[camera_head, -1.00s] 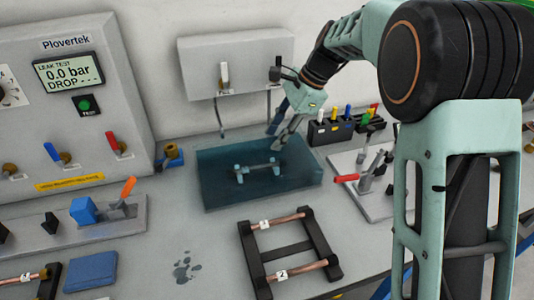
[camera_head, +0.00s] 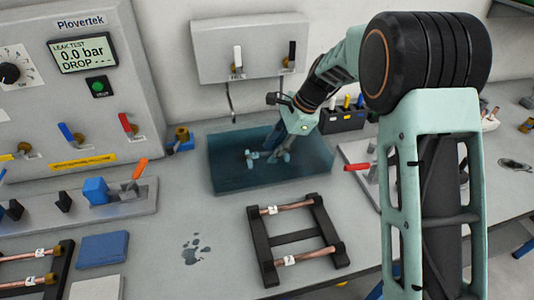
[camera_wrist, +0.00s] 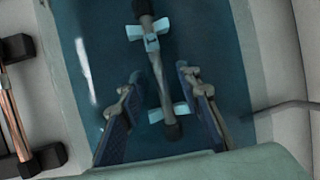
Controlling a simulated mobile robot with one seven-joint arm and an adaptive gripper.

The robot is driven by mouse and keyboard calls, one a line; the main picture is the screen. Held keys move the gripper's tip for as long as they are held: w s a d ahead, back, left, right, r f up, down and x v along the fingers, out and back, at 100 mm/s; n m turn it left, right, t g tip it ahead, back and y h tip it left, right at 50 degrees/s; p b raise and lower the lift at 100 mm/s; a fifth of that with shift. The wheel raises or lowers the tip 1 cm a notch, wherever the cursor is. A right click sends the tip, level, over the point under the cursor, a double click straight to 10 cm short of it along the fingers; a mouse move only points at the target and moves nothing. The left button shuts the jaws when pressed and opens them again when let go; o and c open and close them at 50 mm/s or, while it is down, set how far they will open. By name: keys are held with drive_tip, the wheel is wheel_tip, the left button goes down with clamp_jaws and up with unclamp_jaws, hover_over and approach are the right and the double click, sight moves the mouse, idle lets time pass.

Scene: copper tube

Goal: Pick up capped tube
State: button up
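The capped tube (camera_wrist: 158,75) lies in the blue water tank (camera_wrist: 85,60), with dark caps on its ends. Light blue cradles (camera_wrist: 150,38) hold it near both ends. In the head view the tank (camera_head: 225,180) stands under the wall panel, and my gripper hides part of the tube there. My gripper (camera_wrist: 160,95) is open in the wrist view, with one blue finger on each side of the tube near its lower end. Gaps show between the fingers and the tube. In the head view my gripper (camera_head: 270,152) reaches down into the tank area. Its height above the tube is hard to tell.
A black rack (camera_head: 298,237) with copper tubes stands in front of the tank. A red-handled clamp fixture (camera_head: 358,167) is to the right. A black holder (camera_head: 343,119) with coloured items is behind my wrist. The leak tester (camera_head: 75,95) stands left.

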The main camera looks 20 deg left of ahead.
clamp_jaws()
drive_tip(key=shift+r, duration=0.15)
idle(0.4)
drive_tip(key=shift+r, duration=0.3)
wheel_tip(320, 180, up, 2)
drive_tip(key=shift+r, duration=0.1)
drive_tip(key=s+d+r+b, duration=0.1)
drive_tip(key=s+d+r, duration=0.8)
drive_tip(key=d+r, duration=0.1)
drive_tip(key=shift+s, duration=0.4)
